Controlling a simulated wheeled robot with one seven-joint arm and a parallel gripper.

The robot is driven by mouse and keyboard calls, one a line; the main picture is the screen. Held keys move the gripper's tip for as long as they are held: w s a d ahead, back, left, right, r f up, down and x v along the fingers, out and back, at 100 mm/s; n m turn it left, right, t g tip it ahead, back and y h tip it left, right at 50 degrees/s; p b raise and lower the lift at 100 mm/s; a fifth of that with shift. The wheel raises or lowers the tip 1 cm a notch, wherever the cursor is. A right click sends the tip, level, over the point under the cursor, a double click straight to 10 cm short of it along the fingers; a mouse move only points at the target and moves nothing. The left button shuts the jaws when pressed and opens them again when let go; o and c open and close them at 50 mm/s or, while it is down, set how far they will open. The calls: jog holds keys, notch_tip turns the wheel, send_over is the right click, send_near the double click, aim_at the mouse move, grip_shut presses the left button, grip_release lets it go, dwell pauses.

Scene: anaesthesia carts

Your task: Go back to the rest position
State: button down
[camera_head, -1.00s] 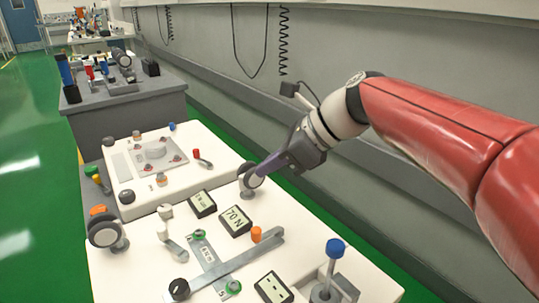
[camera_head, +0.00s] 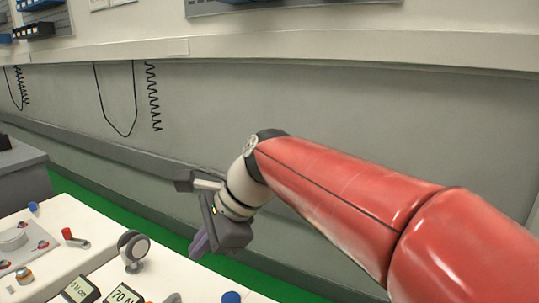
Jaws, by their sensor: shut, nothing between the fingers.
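My gripper (camera_head: 200,244) is at the end of my red arm, near the middle of the view. It hangs over the back edge of the white cart top (camera_head: 65,236), in front of the grey wall. Its purple fingers are together and point down to the left, with nothing visible between them. The nearest part on the cart is a round grey-rimmed wheel (camera_head: 133,248) to the left of the gripper. The gripper is apart from it.
A display reading 70 N (camera_head: 124,296), a second display (camera_head: 80,290), a red-tipped lever (camera_head: 75,238) and blue knobs (camera_head: 231,297) stand on the cart. The grey wall (camera_head: 330,110) with a rail and hanging cords runs behind. Green floor shows between cart and wall.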

jog(key=s+d+f+n+t+h, duration=0.1)
jog(key=s+d+f+n+h, duration=0.1)
jog(key=d, duration=0.7)
jog(key=s+d+f+n+t+h, duration=0.2)
jog(key=s+d+f+n, duration=0.3)
jog(key=d, duration=0.5)
jog(key=s+d+f+n+t+h, duration=0.1)
jog(key=s+d+f+n+h, duration=0.2)
jog(key=d, duration=0.6)
jog(key=shift+s+d+f+n+t, duration=0.15)
jog(key=shift+s+f+n+t, duration=0.2)
jog(key=shift+f+n, duration=0.6)
jog(key=shift+w+r, duration=0.1)
